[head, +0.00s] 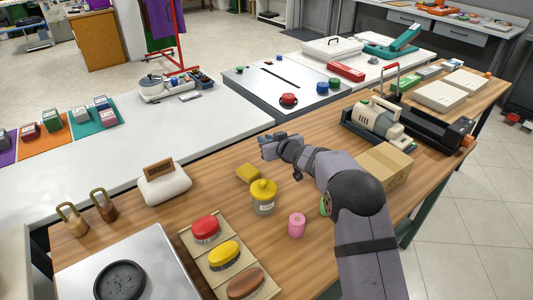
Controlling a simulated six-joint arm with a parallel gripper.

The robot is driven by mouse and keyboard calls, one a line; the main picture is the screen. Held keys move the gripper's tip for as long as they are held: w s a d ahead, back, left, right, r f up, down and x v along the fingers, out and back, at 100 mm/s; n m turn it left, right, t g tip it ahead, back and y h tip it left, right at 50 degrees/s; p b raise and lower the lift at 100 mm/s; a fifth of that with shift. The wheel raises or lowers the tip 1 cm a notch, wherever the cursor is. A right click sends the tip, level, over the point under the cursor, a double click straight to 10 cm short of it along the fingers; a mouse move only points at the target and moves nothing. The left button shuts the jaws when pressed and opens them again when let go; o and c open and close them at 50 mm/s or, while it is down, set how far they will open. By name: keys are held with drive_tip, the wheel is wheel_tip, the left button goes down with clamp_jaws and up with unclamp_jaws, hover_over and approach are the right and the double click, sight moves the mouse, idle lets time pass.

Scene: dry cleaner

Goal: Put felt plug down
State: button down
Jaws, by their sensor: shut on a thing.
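My gripper (268,145) is above the wooden table (225,205), pointing to the left, behind the yellow-lidded jar and the yellow block. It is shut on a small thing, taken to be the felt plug. The plug's shape and colour are too small to tell at the blue-grey fingertips, and the jaws and arm partly hide it. The gap between the gripper and the table is hard to judge from this view.
A yellow block (248,173), a yellow-lidded jar (264,198) and a pink roll (297,225) stand near my arm. A tray (203,255) with several brushes is in front. A cardboard box (382,165) is at right. Bare wood lies left of the jar.

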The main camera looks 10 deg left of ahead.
drive_tip(key=shift+f+b, duration=0.6)
drive_tip(key=shift+f, duration=1.85)
drive_tip(key=shift+f, duration=0.1)
drive_tip(key=shift+f, duration=0.1)
drive_tip(key=c, duration=1.7)
unclamp_jaws()
drive_tip(key=shift+r, duration=0.25)
drive_tip(key=shift+b+v, duration=0.65)
drive_tip(key=shift+v, duration=5.35)
